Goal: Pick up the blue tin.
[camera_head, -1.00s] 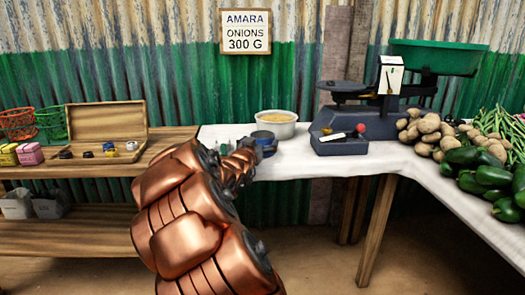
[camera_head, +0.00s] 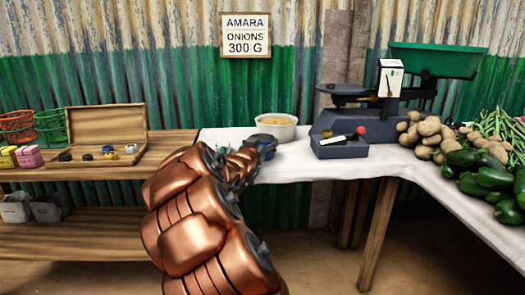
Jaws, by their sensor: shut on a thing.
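The blue tin (camera_head: 263,138) shows as a small blue-grey shape at the end of my arm, by the white bowl on the white-covered table. My gripper (camera_head: 260,146) is shut on it at the table's left end. My copper arm and the gripper's dark parts hide most of the tin and the fingertips. I cannot tell whether the tin touches the table.
A white bowl (camera_head: 277,127) stands just behind my gripper. A grey tray (camera_head: 338,147) and a weighing scale (camera_head: 385,110) stand to the right, then potatoes (camera_head: 432,135) and green vegetables (camera_head: 478,172). A wooden shelf (camera_head: 165,142) with an open box (camera_head: 105,135) is at left.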

